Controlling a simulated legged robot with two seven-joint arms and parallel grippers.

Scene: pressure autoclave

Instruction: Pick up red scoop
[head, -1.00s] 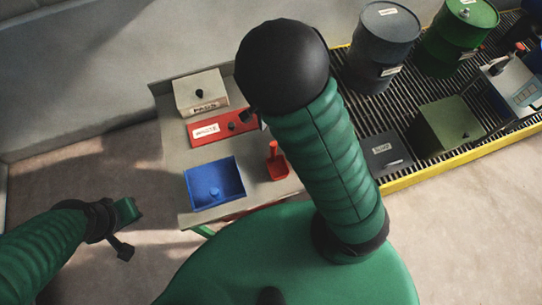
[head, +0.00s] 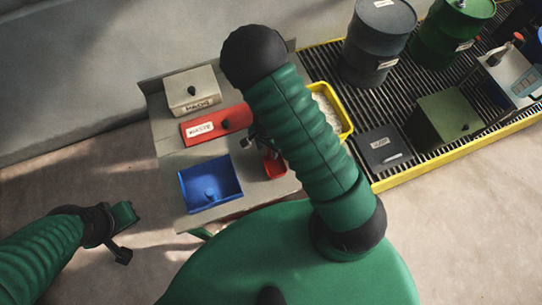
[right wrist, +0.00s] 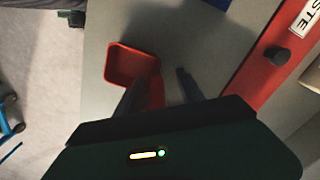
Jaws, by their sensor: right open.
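The red scoop (head: 274,167) lies on the grey table (head: 168,157), right of the blue bin. In the right wrist view its square bowl (right wrist: 131,64) is at left centre, and its handle runs down between the two dark fingers, closer to the left one. My right gripper (right wrist: 160,92) is open over the handle; I cannot tell if a finger touches it. In the head view my right gripper (head: 260,145) is partly hidden behind my arm, just above the scoop. My left gripper (head: 122,232) is away at the left, off the table; its jaw state is unclear.
A blue bin (head: 188,203), a red lidded box (head: 196,130) and a light box (head: 190,87) share the table. A yellow tray (head: 348,128) of white grains is to the right, partly hidden. Drums and a green box (head: 448,118) stand on the grating.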

